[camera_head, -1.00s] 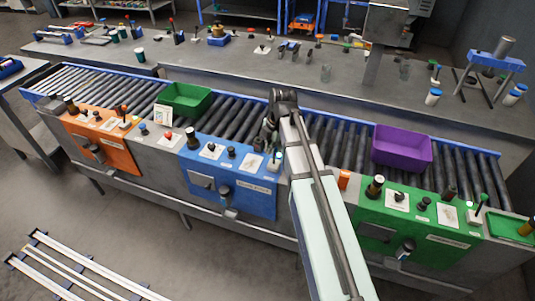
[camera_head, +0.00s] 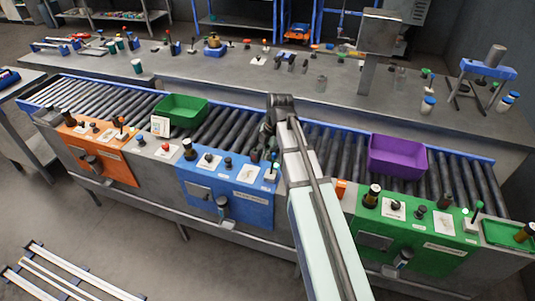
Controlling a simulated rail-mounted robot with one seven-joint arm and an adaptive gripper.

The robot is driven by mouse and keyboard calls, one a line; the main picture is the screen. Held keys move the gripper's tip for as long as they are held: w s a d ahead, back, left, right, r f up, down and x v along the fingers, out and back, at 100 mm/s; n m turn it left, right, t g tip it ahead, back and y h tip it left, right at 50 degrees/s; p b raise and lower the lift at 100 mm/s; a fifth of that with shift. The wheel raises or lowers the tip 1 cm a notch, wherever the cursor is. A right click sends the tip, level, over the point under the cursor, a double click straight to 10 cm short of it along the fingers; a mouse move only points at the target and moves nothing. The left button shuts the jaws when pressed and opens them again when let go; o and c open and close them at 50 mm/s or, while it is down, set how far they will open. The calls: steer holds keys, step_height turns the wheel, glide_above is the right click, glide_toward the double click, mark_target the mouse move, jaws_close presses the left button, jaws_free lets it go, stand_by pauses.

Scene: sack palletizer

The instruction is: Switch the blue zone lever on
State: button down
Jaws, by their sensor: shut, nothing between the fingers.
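The blue zone panel (camera_head: 228,208) is on the front of the roller conveyor, left of my arm. The blue zone lever (camera_head: 275,169) appears as a small upright stick on a white plate at the panel's upper right corner. Its exact tilt is too small to tell. My gripper (camera_head: 262,153) points down over the conveyor's near edge, just left of and behind the lever. It is dark, small and shut, with nothing seen in it. I cannot tell whether it touches the lever.
Black knobs (camera_head: 189,149) stand along the blue panel's top. A green bin (camera_head: 181,111) and a purple bin (camera_head: 397,157) sit on the rollers. An orange panel (camera_head: 100,158) is at left, a green panel (camera_head: 405,232) at right. A cluttered workbench (camera_head: 240,84) runs behind.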

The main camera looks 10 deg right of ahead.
steer(key=shift+r, duration=0.1)
steer(key=a+r+p, duration=0.2)
steer(key=a+r, duration=0.1)
steer(key=w+d+r+b, duration=0.3)
steer(key=w+d+r, duration=0.1)
steer(key=w+d, duration=0.1)
steer(key=shift+w+d, duration=0.15)
steer(key=shift+d, duration=0.4)
